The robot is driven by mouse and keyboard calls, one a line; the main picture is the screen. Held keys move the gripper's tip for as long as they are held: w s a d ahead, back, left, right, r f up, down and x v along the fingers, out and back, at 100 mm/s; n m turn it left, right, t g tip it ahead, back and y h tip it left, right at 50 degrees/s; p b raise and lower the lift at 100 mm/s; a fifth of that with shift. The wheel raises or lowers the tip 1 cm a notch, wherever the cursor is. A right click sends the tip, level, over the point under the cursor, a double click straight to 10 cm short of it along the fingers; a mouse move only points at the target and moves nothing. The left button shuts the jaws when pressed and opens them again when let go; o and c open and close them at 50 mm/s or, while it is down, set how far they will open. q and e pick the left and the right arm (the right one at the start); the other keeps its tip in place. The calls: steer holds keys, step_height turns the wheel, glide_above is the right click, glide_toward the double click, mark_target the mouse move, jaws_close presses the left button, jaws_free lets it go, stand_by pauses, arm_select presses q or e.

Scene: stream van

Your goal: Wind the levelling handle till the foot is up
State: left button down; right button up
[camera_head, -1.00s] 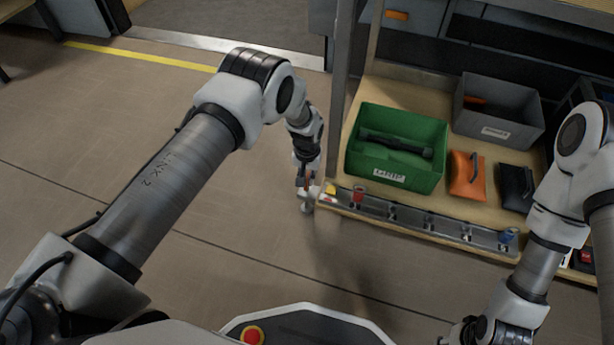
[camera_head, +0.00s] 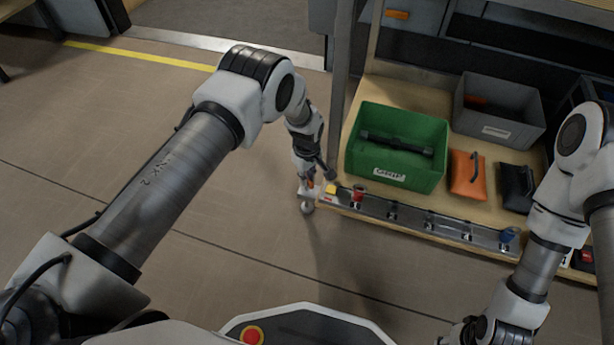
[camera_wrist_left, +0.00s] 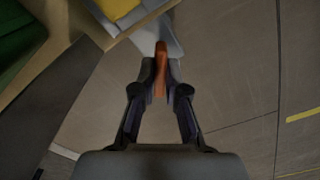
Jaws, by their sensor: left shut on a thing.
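The orange levelling handle (camera_wrist_left: 161,72) stands between the fingertips of my left gripper (camera_wrist_left: 160,88) in the left wrist view. The gripper is shut on it. In the head view my left gripper (camera_head: 311,183) is at the near left corner of the wooden shelf, and its fingers largely cover the handle. A pale round foot (camera_head: 306,208) shows just below the gripper, close to the floor; I cannot tell whether it touches. My right gripper (camera_head: 478,332) is partly in view at the bottom edge, its fingers unclear.
The shelf holds a green crate (camera_head: 358,145) with a dark tool, a grey crate (camera_head: 520,132), an orange pouch (camera_head: 467,175) and a black pouch (camera_head: 514,187). A metal rail (camera_head: 412,222) with a red item (camera_head: 358,194) runs along its front. Floor left of it is clear.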

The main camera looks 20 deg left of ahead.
arm_select(q)
steer(key=shift+n, duration=0.6)
steer(key=c, duration=1.2)
jaws_free()
step_height(320, 180, up, 12)
